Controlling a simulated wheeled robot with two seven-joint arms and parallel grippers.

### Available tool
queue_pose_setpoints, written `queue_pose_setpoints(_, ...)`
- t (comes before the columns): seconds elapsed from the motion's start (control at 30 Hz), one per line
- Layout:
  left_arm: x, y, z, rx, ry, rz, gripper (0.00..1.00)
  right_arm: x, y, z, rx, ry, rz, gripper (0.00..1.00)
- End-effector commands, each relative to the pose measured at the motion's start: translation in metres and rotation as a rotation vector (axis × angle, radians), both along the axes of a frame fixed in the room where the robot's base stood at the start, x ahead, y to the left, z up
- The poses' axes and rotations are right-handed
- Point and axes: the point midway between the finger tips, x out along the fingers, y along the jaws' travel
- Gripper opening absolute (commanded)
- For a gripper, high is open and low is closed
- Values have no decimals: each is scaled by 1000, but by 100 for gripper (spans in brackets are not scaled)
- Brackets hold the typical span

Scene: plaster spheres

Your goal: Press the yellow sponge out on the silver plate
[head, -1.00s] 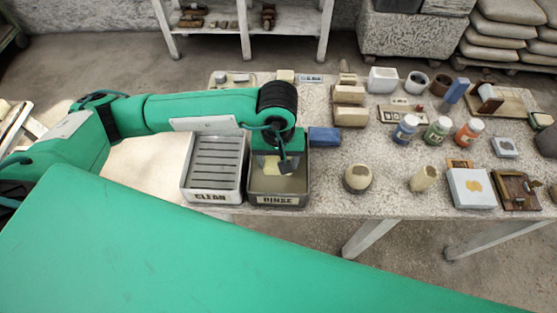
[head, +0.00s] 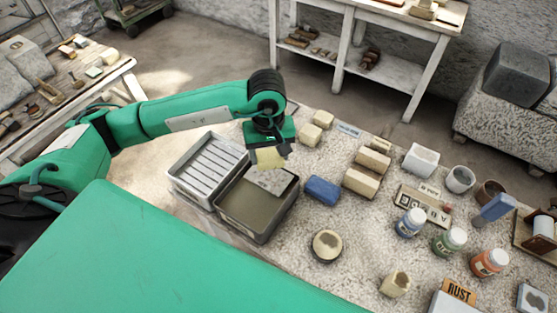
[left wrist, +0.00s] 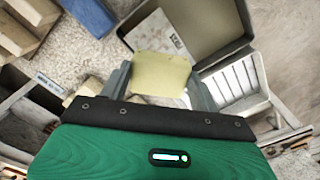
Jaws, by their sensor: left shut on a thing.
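My left gripper (head: 268,152) is shut on the yellow sponge (head: 270,159) and holds it above the far end of the rinse tub. The sponge also shows in the left wrist view (left wrist: 160,74) between the two grey fingers. A pale silver-grey plate (head: 274,181) lies across the far end of that tub, just under the sponge. Part of the plate shows beyond the sponge in the left wrist view (left wrist: 155,35). I cannot tell whether the sponge touches it. My right gripper is not in view.
The grey rinse tub (head: 250,213) holds murky water. A slatted clean tray (head: 192,190) stands to its left. A blue block (head: 322,190) lies close on the right, with a round pot (head: 326,245) nearer. Jars and blocks crowd the right side.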

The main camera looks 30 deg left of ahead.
Motion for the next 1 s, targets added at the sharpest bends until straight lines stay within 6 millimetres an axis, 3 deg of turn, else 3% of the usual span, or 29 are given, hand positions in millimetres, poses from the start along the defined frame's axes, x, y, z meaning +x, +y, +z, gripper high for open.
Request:
queue_pose_setpoints(0.23, 1, 4, -3, 1, 1, 13, 44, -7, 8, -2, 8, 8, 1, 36)
queue_pose_setpoints(0.43, 0, 4, -18, 1, 2, 13, 44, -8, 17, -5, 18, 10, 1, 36)
queue_pose_setpoints(0.73, 0, 4, -49, 2, 1, 12, 44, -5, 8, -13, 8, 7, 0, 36)
queue_pose_setpoints(1.0, 1, 4, -59, 1, -1, 11, 44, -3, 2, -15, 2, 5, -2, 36)
